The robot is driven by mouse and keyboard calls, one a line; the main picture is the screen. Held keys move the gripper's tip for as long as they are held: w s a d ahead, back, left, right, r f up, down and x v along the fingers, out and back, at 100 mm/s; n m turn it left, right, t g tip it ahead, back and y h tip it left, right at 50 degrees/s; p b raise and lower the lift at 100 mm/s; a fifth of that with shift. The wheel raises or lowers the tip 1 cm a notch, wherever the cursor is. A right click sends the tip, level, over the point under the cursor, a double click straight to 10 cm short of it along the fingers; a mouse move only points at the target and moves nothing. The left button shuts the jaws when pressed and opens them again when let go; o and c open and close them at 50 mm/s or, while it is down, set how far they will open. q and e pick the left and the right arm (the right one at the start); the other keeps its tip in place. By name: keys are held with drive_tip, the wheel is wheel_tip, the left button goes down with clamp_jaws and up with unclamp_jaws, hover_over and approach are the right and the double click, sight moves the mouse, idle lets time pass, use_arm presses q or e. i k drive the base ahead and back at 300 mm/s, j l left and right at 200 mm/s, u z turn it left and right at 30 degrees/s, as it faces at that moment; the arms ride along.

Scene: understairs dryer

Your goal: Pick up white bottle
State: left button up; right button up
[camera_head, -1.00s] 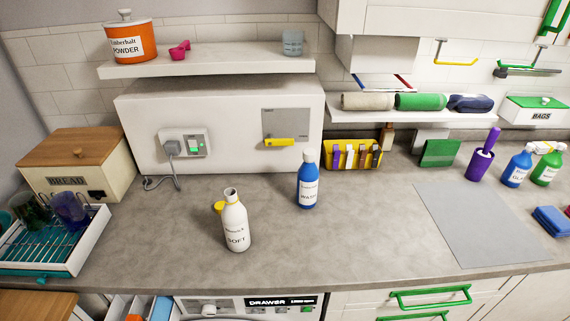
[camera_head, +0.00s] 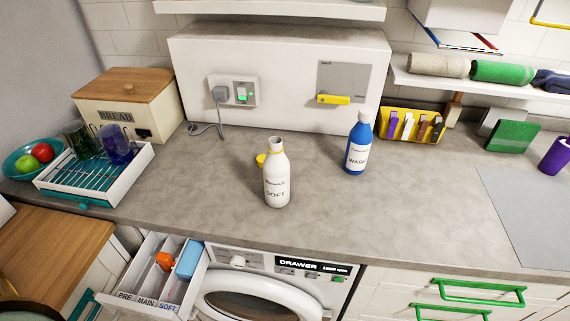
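The white bottle (camera_head: 277,178) stands upright on the grey countertop (camera_head: 222,208), near the middle of the view. Its label reads SOFT and its neck is uncapped, with a yellow ring. A yellow cap (camera_head: 261,160) shows just behind it on the left, partly hidden by the bottle. Neither of my grippers is in view, and nothing touches the bottle.
A blue bottle (camera_head: 358,145) labelled WASH stands behind and to the right. A dish rack (camera_head: 92,178) is at left. Below the counter, a detergent drawer (camera_head: 146,272) stands open beside the dryer door (camera_head: 250,302).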

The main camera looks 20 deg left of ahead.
sight(276, 165)
drive_tip(key=k+j+u, duration=0.15)
drive_tip(key=u, duration=0.35)
drive_tip(key=j+u, duration=0.35)
drive_tip(key=u, duration=0.15)
drive_tip(key=j+u, duration=0.3)
drive_tip(key=u, duration=0.2)
drive_tip(key=k+j, duration=0.05)
